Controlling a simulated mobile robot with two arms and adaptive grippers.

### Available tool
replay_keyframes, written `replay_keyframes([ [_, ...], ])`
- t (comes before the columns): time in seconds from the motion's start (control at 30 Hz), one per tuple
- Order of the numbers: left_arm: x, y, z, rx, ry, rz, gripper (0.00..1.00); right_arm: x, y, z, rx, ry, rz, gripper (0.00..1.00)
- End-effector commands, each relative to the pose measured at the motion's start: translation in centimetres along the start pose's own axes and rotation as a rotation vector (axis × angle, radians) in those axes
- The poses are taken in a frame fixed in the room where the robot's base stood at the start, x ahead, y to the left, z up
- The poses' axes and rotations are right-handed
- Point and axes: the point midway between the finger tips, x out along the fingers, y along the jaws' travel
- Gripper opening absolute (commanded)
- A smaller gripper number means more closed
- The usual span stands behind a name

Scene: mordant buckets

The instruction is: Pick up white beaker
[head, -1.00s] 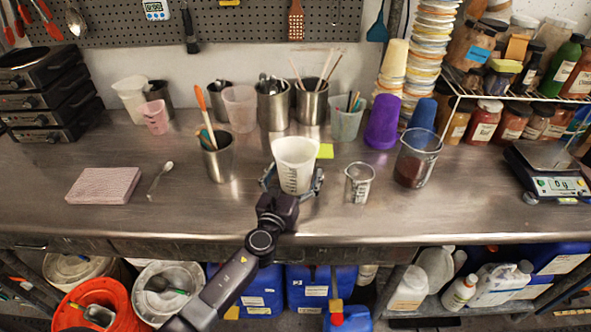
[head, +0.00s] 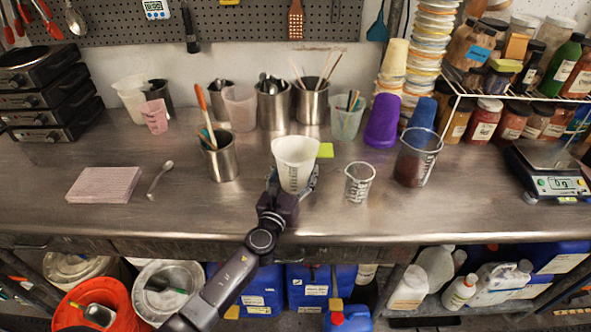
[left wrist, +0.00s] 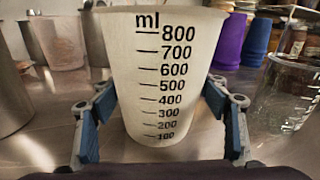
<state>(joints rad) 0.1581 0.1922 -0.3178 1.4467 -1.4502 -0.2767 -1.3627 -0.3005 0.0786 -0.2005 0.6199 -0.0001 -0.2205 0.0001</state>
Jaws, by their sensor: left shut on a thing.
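The white beaker (head: 295,163) stands upright near the middle of the steel bench. In the left wrist view the white beaker (left wrist: 163,75) fills the centre, with its black ml scale facing me. My left gripper (head: 293,186) has one finger on each side of the beaker's lower half. In the left wrist view the blue pads of my left gripper (left wrist: 155,122) are against the beaker's sides. It is shut on the beaker. The beaker's base looks at or very near the bench top; I cannot tell if there is a gap. My right gripper is not in view.
A small clear beaker (head: 359,184) and a larger beaker with dark red contents (head: 416,160) stand to the right. A steel cup of tools (head: 220,158) stands to the left. The bench front (head: 380,222) is clear.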

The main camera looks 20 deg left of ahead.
Motion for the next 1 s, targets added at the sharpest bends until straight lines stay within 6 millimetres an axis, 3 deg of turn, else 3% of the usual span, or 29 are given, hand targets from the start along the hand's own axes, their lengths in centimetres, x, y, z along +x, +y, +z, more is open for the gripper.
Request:
replay_keyframes([
  [0.47,0.1,-0.2,1.9,0.0,-0.004,0.0,0.23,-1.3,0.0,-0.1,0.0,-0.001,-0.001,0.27],
  [1.0,0.1,-0.8,8.7,0.001,-0.006,-0.002,0.23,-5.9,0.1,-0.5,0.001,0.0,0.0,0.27],
])
